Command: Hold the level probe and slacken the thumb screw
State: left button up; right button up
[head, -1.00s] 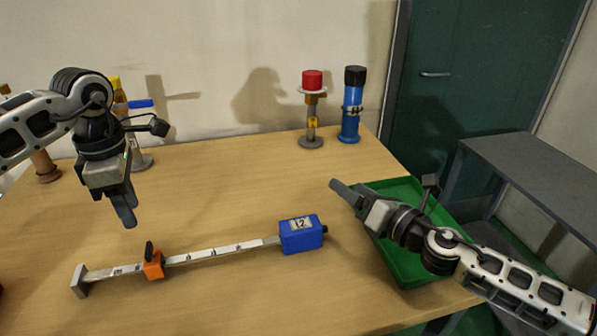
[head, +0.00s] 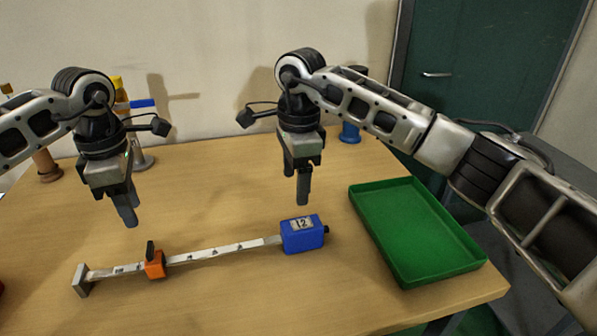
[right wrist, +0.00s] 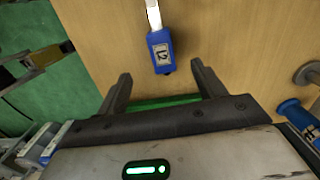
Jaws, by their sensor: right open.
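The level probe lies on the table as a long pale rail (head: 222,251) with a blue box (head: 303,238) marked 12 at its right end and a grey end plate (head: 81,281) at its left. An orange slider (head: 154,265) sits on the rail, with a dark thumb screw (head: 150,248) standing up from it. My left gripper (head: 127,215) hangs above the table behind the slider, apart from it; its jaw gap is hidden. My right gripper (head: 303,195) points down above and behind the blue box, open and empty. In the right wrist view the box (right wrist: 160,50) shows beyond the spread fingers.
An empty green tray (head: 418,235) lies at the table's right edge. A blue cylinder (head: 350,132) stands at the back, partly behind my right arm. Bottles and stands (head: 140,160) are at the back left.

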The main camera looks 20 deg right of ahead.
aim_at(299, 224)
jog(key=shift+h, duration=0.3)
jog(key=f, duration=1.5)
jog(key=shift+d+f, duration=0.15)
jog(key=shift+d, duration=0.15)
grip_shut()
pick_arm(q)
jog(key=o, duration=0.5)
